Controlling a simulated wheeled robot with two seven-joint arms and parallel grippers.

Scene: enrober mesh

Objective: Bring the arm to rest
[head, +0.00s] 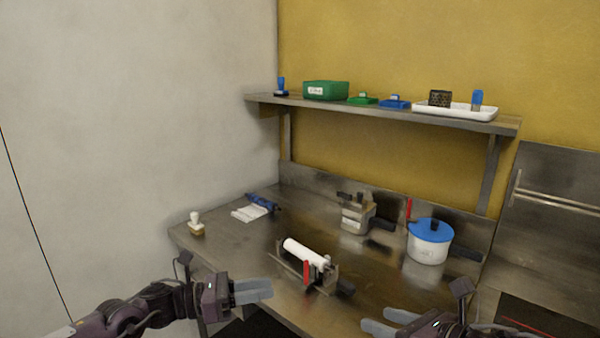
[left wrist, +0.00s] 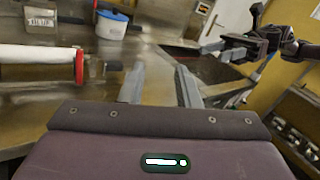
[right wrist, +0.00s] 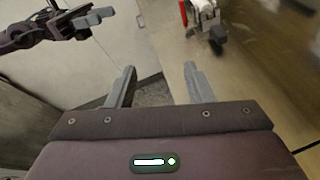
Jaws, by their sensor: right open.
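My left gripper (head: 268,289) is at the front left of the steel table, apart from the things on it. In the left wrist view its fingers (left wrist: 159,80) stand apart with nothing between them. My right gripper (head: 378,320) is low at the front right, open and empty; in the right wrist view its fingers (right wrist: 159,75) are spread over the floor beside the table. The steel table (head: 235,243) lies beyond both grippers. A white roll on a metal stand (head: 304,252) lies between and behind the grippers, touched by neither.
A blue-lidded white pot (head: 429,246) and a metal device (head: 355,216) stand at the back of the table. A small white-knobbed stamp (head: 196,227) and a blue tool (head: 262,203) by a white cloth (head: 247,214) are on the left. A shelf (head: 370,111) holds boxes and a tray.

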